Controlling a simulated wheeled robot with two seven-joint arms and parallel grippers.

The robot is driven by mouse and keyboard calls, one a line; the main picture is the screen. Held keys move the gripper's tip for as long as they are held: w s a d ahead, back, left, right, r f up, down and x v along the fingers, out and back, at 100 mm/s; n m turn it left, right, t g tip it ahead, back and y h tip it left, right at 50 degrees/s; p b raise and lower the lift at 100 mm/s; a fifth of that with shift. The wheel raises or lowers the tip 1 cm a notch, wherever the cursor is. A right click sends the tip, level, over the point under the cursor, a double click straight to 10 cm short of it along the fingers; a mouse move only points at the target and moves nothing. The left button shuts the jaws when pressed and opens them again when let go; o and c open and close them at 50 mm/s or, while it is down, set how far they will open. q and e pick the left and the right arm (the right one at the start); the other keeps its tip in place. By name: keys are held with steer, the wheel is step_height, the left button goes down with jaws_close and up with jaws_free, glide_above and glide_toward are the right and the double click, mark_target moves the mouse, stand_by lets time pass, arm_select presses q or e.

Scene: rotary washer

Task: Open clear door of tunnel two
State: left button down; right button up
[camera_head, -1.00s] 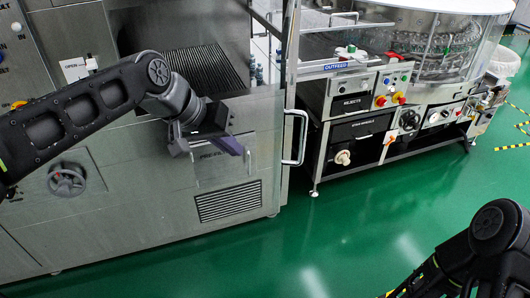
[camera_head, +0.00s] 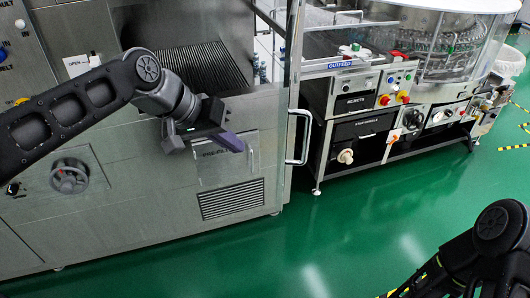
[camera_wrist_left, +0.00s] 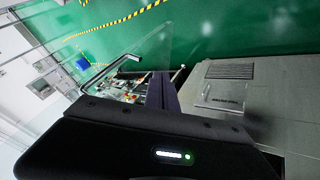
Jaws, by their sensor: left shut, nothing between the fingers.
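The clear door (camera_head: 268,122) is a see-through panel at the right front of the steel machine. Its long bar handle (camera_head: 300,137) stands at the panel's right edge. The handle also shows in the left wrist view (camera_wrist_left: 108,72), beyond the fingers. My left gripper (camera_head: 236,143) is shut and empty, with purple fingers pointing right. In the head view it lies left of the handle, apart from it, in front of the machine. The fingers also show in the left wrist view (camera_wrist_left: 162,92). My right gripper is out of frame; only my right arm shows at lower right.
A dark ribbed belt (camera_head: 195,65) lies inside the machine. A handwheel (camera_head: 70,177) juts from the machine front. A outfeed unit (camera_head: 350,100) with buttons and knobs stands right of the door. The green floor (camera_head: 330,240) in front is clear.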

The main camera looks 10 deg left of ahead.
arm_select(q)
steer(key=w+d+f+p, duration=0.1)
steer(key=w+d+f, duration=0.1)
steer(key=d+f, duration=0.2)
steer(key=shift+w+d+f+p, duration=0.15)
steer(key=shift+w+d+p, duration=0.2)
steer(key=shift+d, duration=0.75)
steer(key=shift+d, duration=0.1)
